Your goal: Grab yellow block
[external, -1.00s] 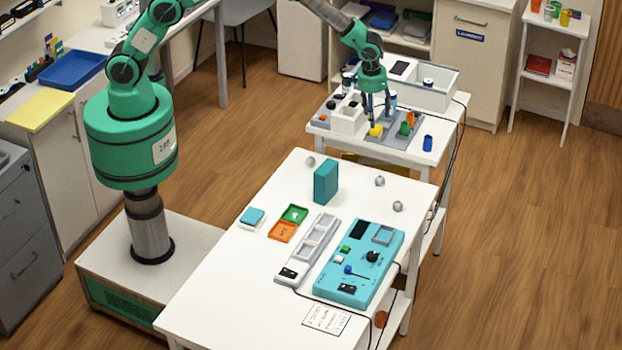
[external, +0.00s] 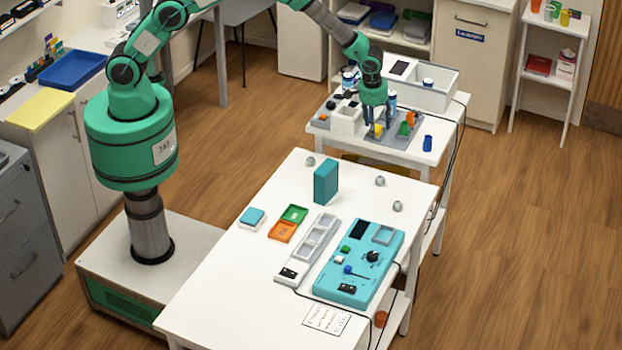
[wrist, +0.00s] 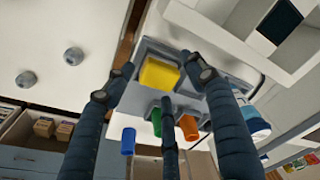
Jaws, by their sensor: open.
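The yellow block (external: 378,130) sits on a grey tray (external: 393,138) on the far white table, partly hidden by my fingers. In the wrist view the yellow block (wrist: 159,74) lies in a recess of the tray, among my dark fingers. My gripper (external: 377,125) points down right over the block, with fingers spread on different sides of it. In the wrist view my gripper (wrist: 158,80) is open; I cannot tell whether any finger touches the block.
A green block (wrist: 149,130) and an orange piece (wrist: 187,127) stand close to the yellow block. A blue cylinder (external: 428,143) stands beside the tray. White open boxes (external: 346,119) and a white bin (external: 432,95) stand close by. The near table holds a teal box (external: 326,182).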

